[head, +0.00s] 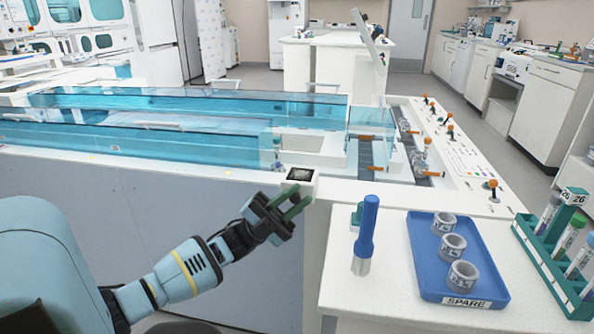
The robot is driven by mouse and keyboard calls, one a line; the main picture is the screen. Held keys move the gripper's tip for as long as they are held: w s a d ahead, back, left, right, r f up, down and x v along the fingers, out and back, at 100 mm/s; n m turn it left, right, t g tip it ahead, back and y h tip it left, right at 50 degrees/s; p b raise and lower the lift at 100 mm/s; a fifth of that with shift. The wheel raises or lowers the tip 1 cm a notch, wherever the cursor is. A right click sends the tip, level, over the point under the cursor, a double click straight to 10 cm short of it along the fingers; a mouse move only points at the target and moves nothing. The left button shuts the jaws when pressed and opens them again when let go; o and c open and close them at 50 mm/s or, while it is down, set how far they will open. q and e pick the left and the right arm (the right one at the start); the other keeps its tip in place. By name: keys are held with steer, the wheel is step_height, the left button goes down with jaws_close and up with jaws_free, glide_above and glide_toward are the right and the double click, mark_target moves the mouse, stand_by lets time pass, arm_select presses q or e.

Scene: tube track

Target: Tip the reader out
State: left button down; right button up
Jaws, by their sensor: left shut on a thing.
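A small dark square panel (300,174) in a white frame sits at the near corner of the track; it may be the reader, but I cannot tell for sure. My left gripper (290,209) is in front of and just below this panel, apart from it as far as I can see. Green shows along its black jaws. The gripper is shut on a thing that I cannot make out. My right gripper is not in view.
A blue-handled tool (367,228) stands upright on the white counter (365,300), with a small green piece (357,214) behind it. A blue tray (425,262) marked SPARE holds three grey rings. A green tube rack (545,262) stands at right. Blue clear covers (200,103) span the track.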

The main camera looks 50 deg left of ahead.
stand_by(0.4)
arm_select(q)
steer(key=c, duration=1.3)
jaws_free()
steer(key=shift+c, duration=0.2)
steer(key=v, duration=0.8)
steer(key=shift+b, duration=0.45)
